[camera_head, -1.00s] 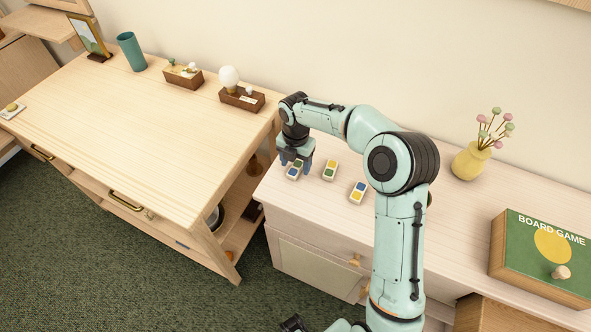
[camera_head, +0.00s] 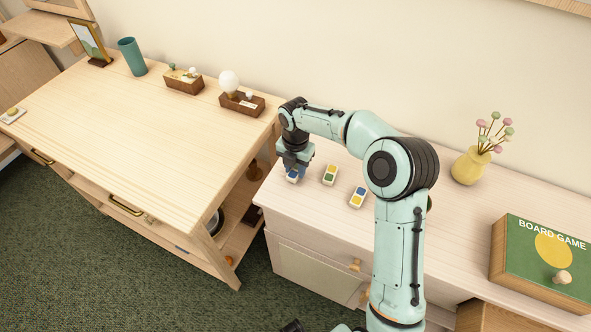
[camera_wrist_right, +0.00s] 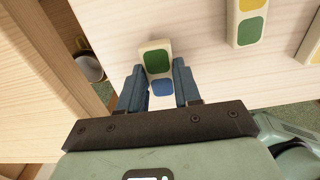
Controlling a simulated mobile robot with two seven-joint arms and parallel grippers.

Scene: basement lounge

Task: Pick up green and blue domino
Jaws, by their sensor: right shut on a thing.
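The green and blue domino (camera_wrist_right: 157,66) is a pale tile with one green and one blue half. It lies between the two fingers of my right gripper (camera_wrist_right: 160,88) in the right wrist view, green half outward. My right gripper is shut on it, low at the left end of the pale cabinet top. In the head view the right gripper (camera_head: 294,171) mostly covers this domino (camera_head: 292,177), and only a blue and white bit shows. Whether the domino touches the surface, I cannot tell. My left gripper cannot be made out.
A yellow and green domino (camera_head: 330,174) and a blue and yellow domino (camera_head: 357,197) lie to the right on the cabinet top (camera_head: 450,230). Further right are a yellow vase (camera_head: 470,165) and a board game box (camera_head: 540,255). A wooden table (camera_head: 150,120) stands close on the left.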

